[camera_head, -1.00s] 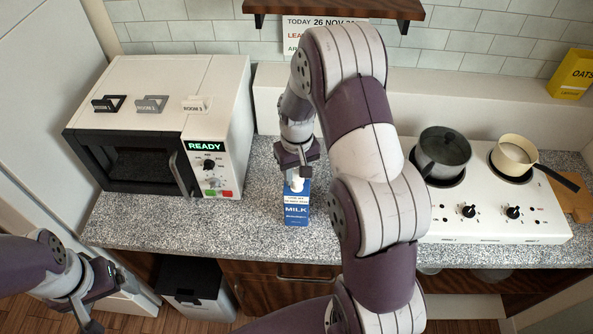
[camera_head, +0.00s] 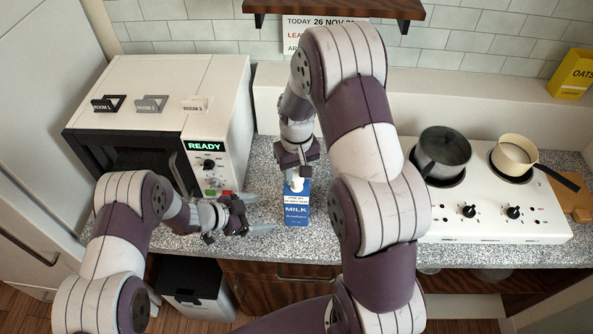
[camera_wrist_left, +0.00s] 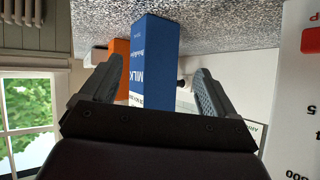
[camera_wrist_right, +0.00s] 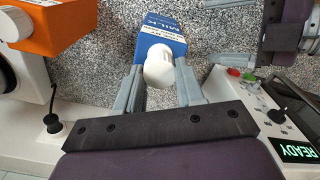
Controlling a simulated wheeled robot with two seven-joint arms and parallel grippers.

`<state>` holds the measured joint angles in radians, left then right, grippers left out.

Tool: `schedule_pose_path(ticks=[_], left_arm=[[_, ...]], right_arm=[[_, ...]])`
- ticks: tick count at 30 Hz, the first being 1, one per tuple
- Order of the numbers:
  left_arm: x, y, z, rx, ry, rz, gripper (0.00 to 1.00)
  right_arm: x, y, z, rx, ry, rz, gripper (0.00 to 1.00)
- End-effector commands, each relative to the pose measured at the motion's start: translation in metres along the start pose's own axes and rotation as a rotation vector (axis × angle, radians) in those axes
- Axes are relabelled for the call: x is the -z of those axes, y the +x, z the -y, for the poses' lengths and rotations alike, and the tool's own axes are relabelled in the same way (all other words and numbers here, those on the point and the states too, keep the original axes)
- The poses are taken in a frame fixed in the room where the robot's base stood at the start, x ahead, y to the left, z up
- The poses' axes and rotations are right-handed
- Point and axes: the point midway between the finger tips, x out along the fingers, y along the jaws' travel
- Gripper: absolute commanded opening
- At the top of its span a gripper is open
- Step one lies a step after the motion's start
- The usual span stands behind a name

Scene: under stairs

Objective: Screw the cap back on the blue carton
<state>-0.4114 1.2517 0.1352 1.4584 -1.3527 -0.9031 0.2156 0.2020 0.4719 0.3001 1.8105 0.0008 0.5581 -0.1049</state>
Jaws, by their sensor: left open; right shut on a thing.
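The blue milk carton (camera_head: 296,208) stands upright on the speckled counter, left of my right forearm. Its white cap (camera_wrist_right: 158,67) is at the carton's top, between my right fingers. My right gripper (camera_head: 296,174) points down from above and is shut on the cap. I cannot tell how far the cap is seated. My left gripper (camera_head: 254,214) is open and empty, just left of the carton, with its fingers aimed at it. In the left wrist view the carton (camera_wrist_left: 152,62) shows ahead between the open fingers, with a gap on both sides.
A microwave (camera_head: 215,125) reading READY stands behind my left gripper. A white hob (camera_head: 470,225) with a grey pot (camera_head: 443,150) and a cream pan (camera_head: 512,155) is right of my right arm. An orange object (camera_wrist_right: 40,30) is near the carton, hidden in the head view.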

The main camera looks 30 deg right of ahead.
Motion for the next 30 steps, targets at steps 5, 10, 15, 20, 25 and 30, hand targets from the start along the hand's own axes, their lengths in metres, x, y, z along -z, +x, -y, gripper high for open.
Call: schedule_pose_path(ticks=[5, 10, 15, 20, 25, 30], left_arm=[[0.002, 0.026, -0.01, -0.007, -0.119, -0.072, 0.89], [0.003, 0.049, -0.011, -0.007, -0.126, -0.076, 0.89], [0.006, 0.082, -0.011, -0.007, -0.125, -0.075, 0.89], [0.008, 0.106, -0.01, -0.005, -0.125, -0.075, 0.89], [0.009, 0.12, -0.01, -0.005, -0.125, -0.073, 0.89], [0.009, 0.123, -0.01, -0.004, -0.127, -0.074, 0.89]], right_arm=[[0.0, 0.0, 0.0, 0.0, 0.0, 0.0, 0.0], [0.0, 0.0, 0.0, 0.0, 0.0, 0.0, 0.0], [0.0, 0.0, 0.0, 0.0, 0.0, 0.0, 0.0], [0.0, 0.0, 0.0, 0.0, 0.0, 0.0, 0.0], [0.0, 0.0, 0.0, 0.0, 0.0, 0.0, 0.0], [0.0, 0.0, 0.0, 0.0, 0.0, 0.0, 0.0]])
